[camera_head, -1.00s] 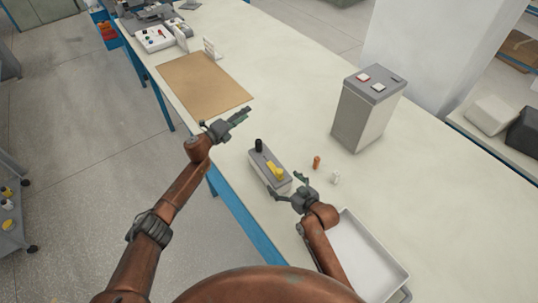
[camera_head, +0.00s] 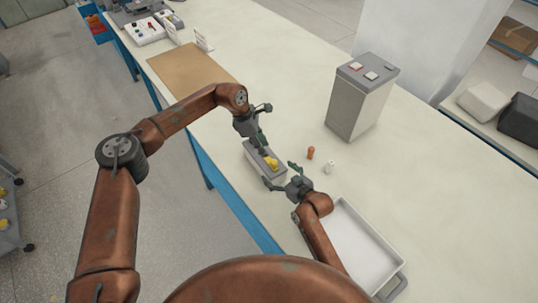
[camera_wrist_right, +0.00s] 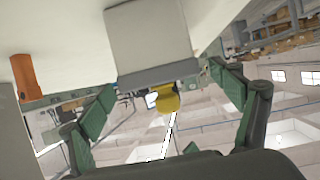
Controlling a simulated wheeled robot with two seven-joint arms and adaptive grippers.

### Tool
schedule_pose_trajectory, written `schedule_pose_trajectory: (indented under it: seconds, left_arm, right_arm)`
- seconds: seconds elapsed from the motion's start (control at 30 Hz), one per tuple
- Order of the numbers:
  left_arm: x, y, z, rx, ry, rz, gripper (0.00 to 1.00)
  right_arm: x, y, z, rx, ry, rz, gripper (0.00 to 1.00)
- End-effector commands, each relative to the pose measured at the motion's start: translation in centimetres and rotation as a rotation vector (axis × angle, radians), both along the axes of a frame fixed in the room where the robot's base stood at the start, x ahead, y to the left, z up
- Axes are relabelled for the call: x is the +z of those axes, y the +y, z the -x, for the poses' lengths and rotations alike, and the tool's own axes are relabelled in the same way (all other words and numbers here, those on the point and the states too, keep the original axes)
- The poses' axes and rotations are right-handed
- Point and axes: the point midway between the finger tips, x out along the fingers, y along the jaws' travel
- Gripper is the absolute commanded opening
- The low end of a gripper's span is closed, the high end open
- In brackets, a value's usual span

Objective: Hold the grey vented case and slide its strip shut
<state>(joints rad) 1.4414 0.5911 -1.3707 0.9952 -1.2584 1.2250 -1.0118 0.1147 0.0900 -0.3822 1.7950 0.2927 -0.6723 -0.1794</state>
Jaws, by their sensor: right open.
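The grey case (camera_head: 254,161) stands on the table with a yellow piece (camera_head: 271,163) on top near its right end. In the right wrist view the case (camera_wrist_right: 148,35) shows a pale face, a darker grey edge band and the yellow piece (camera_wrist_right: 167,98). Vents and strip are too small to tell.
An orange cylinder (camera_head: 310,153) and a small white piece (camera_head: 329,167) stand right of the case. A white tray (camera_head: 365,245) lies at the near right. A tall grey box (camera_head: 360,100) stands behind, and a brown mat (camera_head: 185,72) lies at the far left. Table between is clear.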

Motion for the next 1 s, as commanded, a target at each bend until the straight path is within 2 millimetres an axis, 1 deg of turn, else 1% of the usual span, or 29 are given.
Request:
schedule_pose_trajectory:
  seconds: [0.3, 0.5, 0.63, 0.87, 1.0]
  left_arm:
    - [0.0, 0.0, 0.0, 0.001, 0.0, 0.002, 0.29]
    - [0.0, -0.1, 0.0, 0.002, 0.001, 0.003, 0.29]
    - [0.0, -0.1, 0.0, 0.002, 0.001, 0.004, 0.29]
    - [0.1, -0.1, 0.0, 0.002, 0.001, 0.004, 0.29]
    - [0.1, -0.1, 0.0, 0.002, 0.001, 0.004, 0.29]
  right_arm:
    - [-1.6, 2.3, -3.6, 0.001, 0.0, -0.002, 0.85]
    - [-2.5, 3.3, -5.3, 0.0, -0.001, -0.001, 0.85]
    - [-2.7, 3.6, -5.7, 0.001, -0.001, -0.001, 0.85]
    - [-2.7, 3.6, -5.7, 0.001, -0.001, -0.001, 0.85]
    - [-2.7, 3.6, -5.7, 0.001, -0.001, -0.001, 0.77]
